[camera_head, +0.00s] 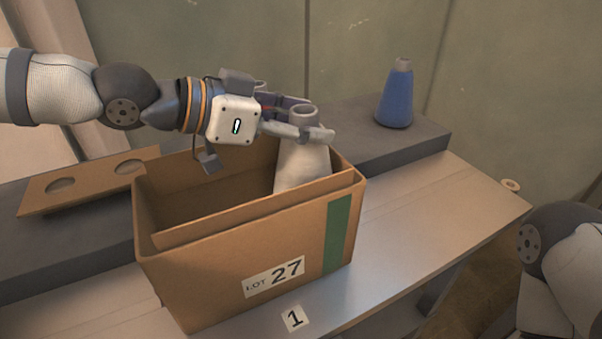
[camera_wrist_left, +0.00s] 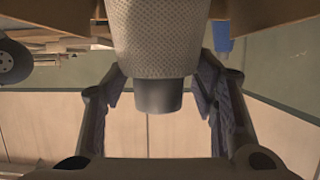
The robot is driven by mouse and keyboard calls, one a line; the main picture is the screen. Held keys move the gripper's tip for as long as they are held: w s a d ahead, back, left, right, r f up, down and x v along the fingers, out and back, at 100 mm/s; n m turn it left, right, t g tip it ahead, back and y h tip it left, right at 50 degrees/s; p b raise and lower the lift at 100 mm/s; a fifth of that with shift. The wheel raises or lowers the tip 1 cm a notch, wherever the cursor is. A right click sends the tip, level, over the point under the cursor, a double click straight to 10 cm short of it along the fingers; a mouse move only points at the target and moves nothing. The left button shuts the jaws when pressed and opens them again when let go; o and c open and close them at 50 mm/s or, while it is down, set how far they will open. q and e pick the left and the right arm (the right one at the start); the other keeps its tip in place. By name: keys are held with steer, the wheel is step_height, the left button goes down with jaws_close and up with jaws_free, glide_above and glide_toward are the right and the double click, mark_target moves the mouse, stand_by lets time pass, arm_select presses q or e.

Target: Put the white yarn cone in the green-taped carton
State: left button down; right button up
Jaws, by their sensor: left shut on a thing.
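The white yarn cone (camera_head: 302,165) is upright inside the right end of the green-taped carton (camera_head: 210,275), its lower part hidden by the carton's front wall. My left gripper (camera_head: 298,127) is shut on the cone near its grey top. In the left wrist view the cone (camera_wrist_left: 158,38) hangs between the two fingers (camera_wrist_left: 160,95). Whether its base touches the carton floor is hidden. The carton is open, with a green tape strip on its front right and a LOT 27 label. My right gripper is out of view; only part of that arm shows at the right edge.
A blue cone (camera_head: 395,97) stands on the dark raised ledge (camera_head: 425,135) behind the carton to the right. A brown board with round holes (camera_head: 88,182) lies at the left. A label 1 (camera_head: 295,318) is at the front.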

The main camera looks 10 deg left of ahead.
mark_target(278, 172)
arm_select(q)
step_height(278, 172, down, 9)
steer(key=shift+a+f, duration=0.1)
steer(key=shift+f, duration=0.1)
steer(key=shift+r, duration=0.1)
steer(key=c, duration=0.6)
jaws_free()
steer(key=shift+f, duration=0.2)
steer(key=shift+c, duration=0.2)
steer(key=shift+a+r, duration=0.1)
steer(key=shift+r, duration=0.15)
steer(key=v, duration=0.6)
steer(key=shift+s+a+r+p, duration=0.15)
steer(key=shift+a+r+p, duration=0.05)
steer(key=shift+p, duration=0.1)
steer(key=shift+s+a, duration=0.25)
steer(key=shift+a, duration=0.05)
